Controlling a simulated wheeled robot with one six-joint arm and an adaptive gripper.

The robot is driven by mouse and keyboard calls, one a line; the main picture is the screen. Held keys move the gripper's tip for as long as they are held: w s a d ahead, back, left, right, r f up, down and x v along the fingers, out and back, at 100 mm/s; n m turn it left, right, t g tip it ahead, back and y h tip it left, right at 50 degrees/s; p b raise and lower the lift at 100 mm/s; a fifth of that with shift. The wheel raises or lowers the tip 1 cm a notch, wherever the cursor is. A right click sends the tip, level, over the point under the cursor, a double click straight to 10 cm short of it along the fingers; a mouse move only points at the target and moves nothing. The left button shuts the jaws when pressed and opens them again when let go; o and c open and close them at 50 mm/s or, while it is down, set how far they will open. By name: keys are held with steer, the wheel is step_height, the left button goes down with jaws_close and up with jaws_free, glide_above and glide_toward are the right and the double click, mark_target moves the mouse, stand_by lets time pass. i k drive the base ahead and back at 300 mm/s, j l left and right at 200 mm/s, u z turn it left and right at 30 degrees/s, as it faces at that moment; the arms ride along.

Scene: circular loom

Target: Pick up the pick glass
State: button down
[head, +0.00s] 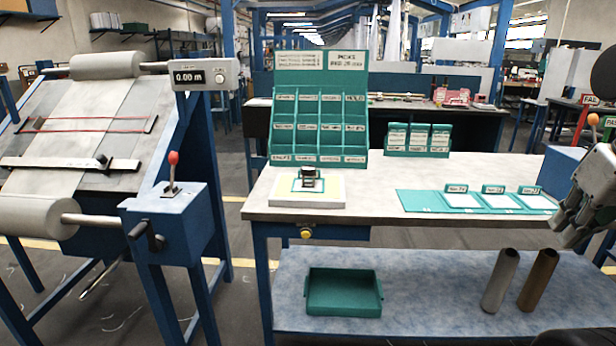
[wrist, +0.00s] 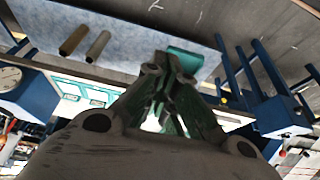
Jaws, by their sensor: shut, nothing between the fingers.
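The small dark object that looks like the pick glass (head: 309,178) stands on a white and pale yellow pad (head: 320,203) at the table's front left in the head view. My gripper (head: 566,236) is at the far right edge of the head view, well apart from the pick glass, near the table's right end. In the wrist view my gripper (wrist: 163,95) has its fingers together and empty. I cannot make out the pick glass in the wrist view.
The worktable (head: 375,185) carries a green pigeonhole rack (head: 320,127) behind the pad, and a green mat (head: 415,203) with white cards at right. A blue-framed roller machine (head: 165,215) stands left.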

mark_target(305, 171)
steer(key=i+j+u, duration=0.1)
steer(key=i+u, duration=0.2)
steer(key=i, duration=0.25)
steer(key=i+u, duration=0.3)
steer(key=i, duration=0.25)
